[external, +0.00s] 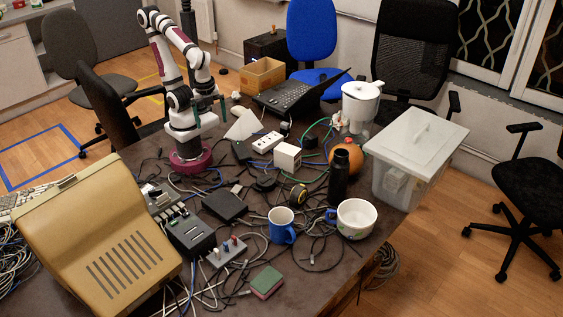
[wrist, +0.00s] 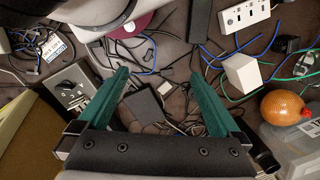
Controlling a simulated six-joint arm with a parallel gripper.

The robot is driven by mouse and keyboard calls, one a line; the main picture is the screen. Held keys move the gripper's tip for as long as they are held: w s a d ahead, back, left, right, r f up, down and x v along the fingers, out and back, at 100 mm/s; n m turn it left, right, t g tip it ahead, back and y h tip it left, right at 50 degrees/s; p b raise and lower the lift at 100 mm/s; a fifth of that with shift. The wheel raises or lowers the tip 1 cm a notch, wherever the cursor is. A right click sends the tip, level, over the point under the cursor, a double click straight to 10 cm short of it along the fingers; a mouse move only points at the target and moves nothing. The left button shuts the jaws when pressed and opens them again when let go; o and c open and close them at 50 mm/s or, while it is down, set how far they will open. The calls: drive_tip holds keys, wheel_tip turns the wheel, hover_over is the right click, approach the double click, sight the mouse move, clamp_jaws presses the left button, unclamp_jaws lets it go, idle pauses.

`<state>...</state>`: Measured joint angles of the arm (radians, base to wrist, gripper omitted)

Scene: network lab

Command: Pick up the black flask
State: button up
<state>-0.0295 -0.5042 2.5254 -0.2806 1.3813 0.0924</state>
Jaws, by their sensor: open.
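The black flask (external: 339,178) stands upright on the dark table in the external view, in front of an orange gourd (external: 346,157) and behind a white bowl (external: 356,218). In the wrist view a dark cylinder that looks like the flask (wrist: 263,156) shows at the lower right, partly hidden behind my gripper. My gripper (external: 209,105) is raised near my base, well to the left of the flask. In the wrist view its teal fingers (wrist: 158,76) are spread wide, with nothing held between them.
A blue mug (external: 282,226) stands left of the bowl. A lidded clear bin (external: 413,158) and a white jug (external: 360,104) stand right of and behind the flask.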

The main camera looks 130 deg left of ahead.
drive_tip(key=w+d+h, duration=0.2)
drive_tip(key=w+h, duration=0.3)
drive_tip(key=w, duration=0.4)
drive_tip(key=t+h, duration=0.2)
drive_tip(key=t, duration=1.1)
approach(342, 187)
drive_tip(key=shift+n, duration=0.4)
drive_tip(key=x, duration=0.7)
drive_tip(key=shift+s+f, duration=0.1)
drive_tip(key=shift+f, duration=0.15)
drive_tip(key=shift+a, duration=0.1)
clamp_jaws()
